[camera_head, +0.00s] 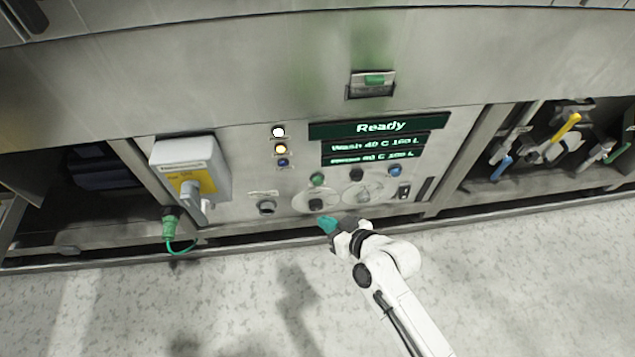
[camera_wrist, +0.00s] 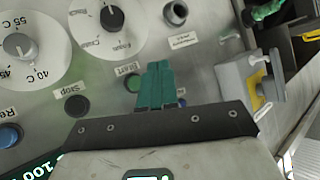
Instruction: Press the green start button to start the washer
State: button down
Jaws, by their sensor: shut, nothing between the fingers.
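The green start button (camera_head: 317,180) is on the steel control panel below the display, at the left of a row of three buttons. In the wrist view the start button (camera_wrist: 133,83), labelled "Start", shows just left of my fingers, partly hidden by them. My gripper (camera_head: 327,224) has teal fingers and is low in front of the panel, below the button in the head view. In the wrist view my gripper (camera_wrist: 158,66) is shut and empty. I cannot tell how far the fingertips are from the panel. The display (camera_head: 380,127) reads "Ready".
A black stop button (camera_wrist: 76,105) and a blue reset button (camera_wrist: 9,135) lie beside the start button. Two round dials (camera_head: 363,195) sit below the buttons. A grey-yellow switch box (camera_head: 186,165) stands left.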

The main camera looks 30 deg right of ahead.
jog(key=w+d+b, duration=0.2)
jog(key=w+b, duration=0.1)
jog(key=w, duration=0.4)
jog(key=shift+w+d, duration=0.25)
jog(key=shift+w, duration=0.1)
jog(key=shift+w+b, duration=0.15)
jog(key=shift+b, duration=0.15)
dwell(1.6)
jog(key=shift+w+d, duration=0.15)
jog(key=shift+w, duration=0.1)
jog(key=shift+w+d+b, duration=0.15)
jog(key=shift+w+b, duration=0.15)
jog(key=shift+w, duration=0.2)
dwell(0.7)
jog(key=shift+s, duration=0.15)
jog(key=shift+s+a+p, duration=0.3)
jog(key=shift+s+p, duration=0.2)
jog(key=shift+s, duration=0.25)
jog(key=shift+s+a+p, duration=0.25)
jog(key=shift+s+p, duration=0.15)
jog(key=shift+s, duration=0.4)
jog(key=shift+s+a+p, duration=0.3)
jog(key=shift+s+p, duration=0.1)
jog(key=shift+s, duration=0.4)
jog(key=shift+s+a+p, duration=0.25)
jog(key=shift+s+p, duration=0.15)
jog(key=shift+s, duration=0.4)
